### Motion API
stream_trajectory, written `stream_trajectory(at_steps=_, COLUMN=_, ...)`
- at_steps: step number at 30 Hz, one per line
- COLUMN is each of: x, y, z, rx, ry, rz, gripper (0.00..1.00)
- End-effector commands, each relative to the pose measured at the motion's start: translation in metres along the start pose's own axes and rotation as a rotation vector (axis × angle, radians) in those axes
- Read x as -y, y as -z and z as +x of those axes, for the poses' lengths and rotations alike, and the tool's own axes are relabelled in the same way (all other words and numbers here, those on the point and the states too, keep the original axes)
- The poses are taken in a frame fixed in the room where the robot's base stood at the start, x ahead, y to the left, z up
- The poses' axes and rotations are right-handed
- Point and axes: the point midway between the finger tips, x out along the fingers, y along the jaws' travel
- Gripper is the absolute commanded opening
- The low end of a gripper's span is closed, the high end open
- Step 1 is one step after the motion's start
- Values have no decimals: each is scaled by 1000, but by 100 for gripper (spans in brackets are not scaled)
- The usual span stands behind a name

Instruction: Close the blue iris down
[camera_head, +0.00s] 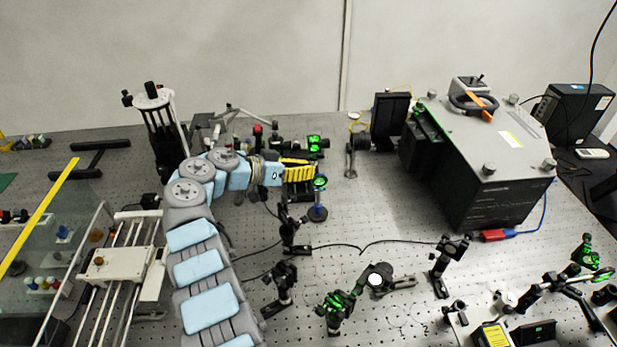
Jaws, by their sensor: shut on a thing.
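My gripper (314,175), with yellow-and-black fingers, reaches in from the left and is shut at the top of the iris. The fingertips overlap the ring's upper edge in this view. The exact part held is too small to make out, and the size of the iris opening cannot be told.
Optic mounts (290,228) stand close in front of the iris, with several more towards the front. A large dark spectrometer box (490,160) fills the right. Cables cross the bench. Bare bench lies right of the iris.

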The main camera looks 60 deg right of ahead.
Motion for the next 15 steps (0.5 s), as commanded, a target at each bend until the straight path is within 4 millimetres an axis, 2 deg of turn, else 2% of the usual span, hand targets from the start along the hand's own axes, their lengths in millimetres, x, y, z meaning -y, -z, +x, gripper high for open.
stream_trajectory(at_steps=1, x=2, y=-5, z=2, rx=-10, ry=-6, rz=-6, gripper=0)
stream_trajectory(at_steps=15, x=1, y=-4, z=0, rx=-52, ry=-25, rz=-19, gripper=0)
